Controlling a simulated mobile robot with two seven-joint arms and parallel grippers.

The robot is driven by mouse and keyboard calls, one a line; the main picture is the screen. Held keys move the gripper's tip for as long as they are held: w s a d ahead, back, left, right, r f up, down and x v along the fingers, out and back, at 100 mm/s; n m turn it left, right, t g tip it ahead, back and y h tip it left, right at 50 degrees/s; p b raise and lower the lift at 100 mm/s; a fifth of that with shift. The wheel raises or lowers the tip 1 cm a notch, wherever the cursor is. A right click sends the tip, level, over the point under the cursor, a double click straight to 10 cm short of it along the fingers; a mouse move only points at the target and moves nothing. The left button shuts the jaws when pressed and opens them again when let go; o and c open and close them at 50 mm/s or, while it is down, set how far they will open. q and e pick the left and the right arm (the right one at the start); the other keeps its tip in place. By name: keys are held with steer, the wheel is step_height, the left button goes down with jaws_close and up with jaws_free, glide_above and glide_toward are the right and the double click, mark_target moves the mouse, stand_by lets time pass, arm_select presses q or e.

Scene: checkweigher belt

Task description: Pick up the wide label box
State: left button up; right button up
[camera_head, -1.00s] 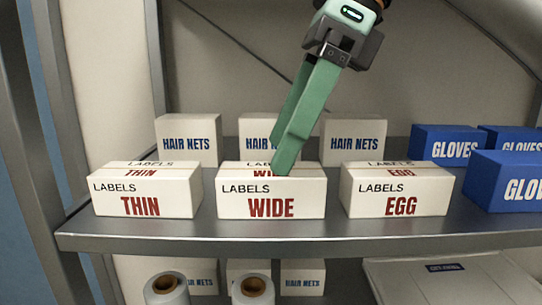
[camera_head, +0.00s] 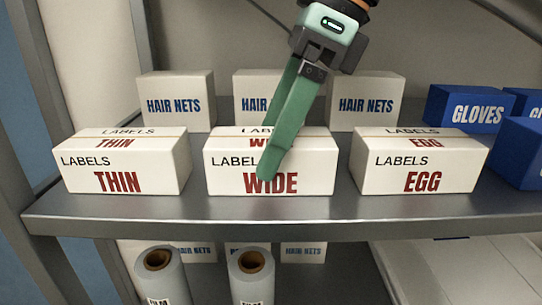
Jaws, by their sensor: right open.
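The wide label box (camera_head: 312,183) is white with red "WIDE" lettering. It sits on the front of the metal shelf, between the thin label box (camera_head: 90,172) and the egg label box (camera_head: 455,176). My right gripper (camera_head: 268,174) reaches down from the top right. Its green fingers overlap the middle of the wide box in the picture, hiding part of its top and front. Its jaws are open, with nothing seen held. Whether the fingers touch the box I cannot tell. My left gripper is not in view.
White hair nets boxes (camera_head: 175,105) stand in a row behind the label boxes. Blue gloves boxes (camera_head: 465,110) stand at the right. The shelf's front edge (camera_head: 200,228) is bare. Film rolls (camera_head: 160,278) stand on a lower level. Narrow gaps separate the label boxes.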

steer(key=shift+a+f, duration=0.2)
steer(key=shift+f, duration=0.25)
steer(key=shift+f, duration=0.25)
stand_by(0.4)
jaws_close()
stand_by(0.7)
